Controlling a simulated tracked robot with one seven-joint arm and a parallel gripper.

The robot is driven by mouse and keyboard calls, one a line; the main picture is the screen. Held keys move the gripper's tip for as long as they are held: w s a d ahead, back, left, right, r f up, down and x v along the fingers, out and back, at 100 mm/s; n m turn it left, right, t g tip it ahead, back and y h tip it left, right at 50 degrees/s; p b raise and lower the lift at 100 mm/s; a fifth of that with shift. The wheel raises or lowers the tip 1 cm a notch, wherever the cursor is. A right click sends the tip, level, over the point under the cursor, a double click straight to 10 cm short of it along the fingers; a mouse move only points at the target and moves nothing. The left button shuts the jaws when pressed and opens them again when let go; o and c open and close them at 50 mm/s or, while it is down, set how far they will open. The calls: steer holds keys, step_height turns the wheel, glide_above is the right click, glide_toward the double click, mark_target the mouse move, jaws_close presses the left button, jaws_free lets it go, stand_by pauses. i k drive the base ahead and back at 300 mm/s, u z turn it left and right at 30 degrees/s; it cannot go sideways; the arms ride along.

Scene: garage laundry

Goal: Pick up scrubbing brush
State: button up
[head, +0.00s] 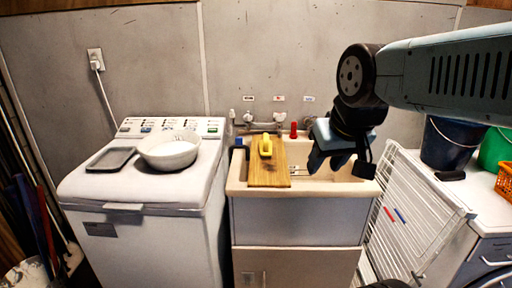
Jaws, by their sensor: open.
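A yellow object that looks like the scrubbing brush (265,146) sits on a wooden board (268,176) laid across the left part of the sink (238,180). My gripper (318,162) hangs over the sink basin, to the right of the board and the yellow object. It is open, and nothing shows between its fingers. It is apart from the brush in the picture. My gripper and wrist hide part of the basin and the wall behind it.
Taps (262,126), a red item (294,130) and a blue item (239,142) stand along the sink's back. A washing machine (130,240) at left carries a bowl (169,151) and a tray (110,159). A white rack (405,220) leans at right, near buckets (447,145).

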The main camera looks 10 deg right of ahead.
mark_target(266, 145)
steer(key=i, duration=0.9)
steer(key=z, duration=0.05)
